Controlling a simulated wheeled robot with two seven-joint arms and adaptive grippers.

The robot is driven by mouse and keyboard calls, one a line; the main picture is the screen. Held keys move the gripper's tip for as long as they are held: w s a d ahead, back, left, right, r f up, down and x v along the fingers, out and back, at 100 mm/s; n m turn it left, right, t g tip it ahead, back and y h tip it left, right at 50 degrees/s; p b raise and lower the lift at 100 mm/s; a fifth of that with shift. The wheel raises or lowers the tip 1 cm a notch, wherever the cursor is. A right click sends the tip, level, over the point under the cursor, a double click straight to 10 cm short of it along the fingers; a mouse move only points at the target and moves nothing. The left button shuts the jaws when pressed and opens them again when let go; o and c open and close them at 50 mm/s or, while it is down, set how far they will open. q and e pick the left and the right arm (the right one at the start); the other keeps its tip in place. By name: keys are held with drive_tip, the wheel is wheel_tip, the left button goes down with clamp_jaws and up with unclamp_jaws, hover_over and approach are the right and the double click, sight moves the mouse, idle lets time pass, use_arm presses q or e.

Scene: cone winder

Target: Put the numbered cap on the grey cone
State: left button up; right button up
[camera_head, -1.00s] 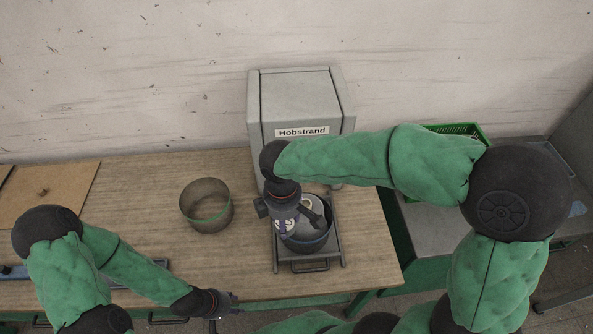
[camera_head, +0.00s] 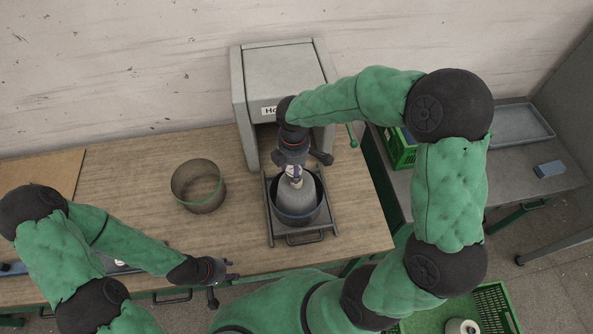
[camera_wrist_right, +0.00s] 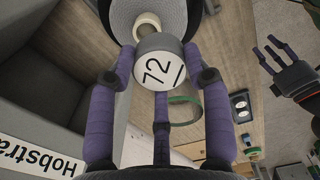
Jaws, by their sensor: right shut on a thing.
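The grey cone (camera_head: 296,199) stands upright in a dark round pan on a metal tray (camera_head: 272,232) in front of the grey machine. The round cap (camera_wrist_right: 158,66), marked 72, is in my right gripper (camera_wrist_right: 157,84), whose purple fingers are shut around it. In the wrist view the cap overlaps part of the cone's pale top (camera_wrist_right: 147,24); whether they touch cannot be told. In the head view my right gripper (camera_head: 294,170) is over the cone's top and hides most of the cap. My left gripper (camera_head: 224,281) is open and empty at the table's front edge.
The grey machine (camera_head: 286,68) stands close behind the cone. A hollow cylinder with a green band (camera_head: 198,188) stands left of the tray. Green crates (camera_head: 404,153) are at the right, one (camera_head: 495,307) on the floor. The table (camera_head: 130,180) is clear around the cylinder.

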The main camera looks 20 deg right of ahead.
drive_tip(key=shift+w+d+f, duration=0.25)
drive_tip(key=shift+d+f, duration=0.1)
drive_tip(key=shift+f, duration=0.2)
drive_tip(key=shift+w+d+f, duration=0.25)
drive_tip(key=shift+d+f, duration=0.05)
drive_tip(key=shift+f, duration=0.2)
drive_tip(key=shift+w+f, duration=0.15)
drive_tip(key=shift+f, duration=1.4)
drive_tip(key=shift+f, duration=0.1)
drive_tip(key=o, duration=0.8)
wheel_tip(320, 180, up, 12)
drive_tip(key=shift+r, duration=0.15)
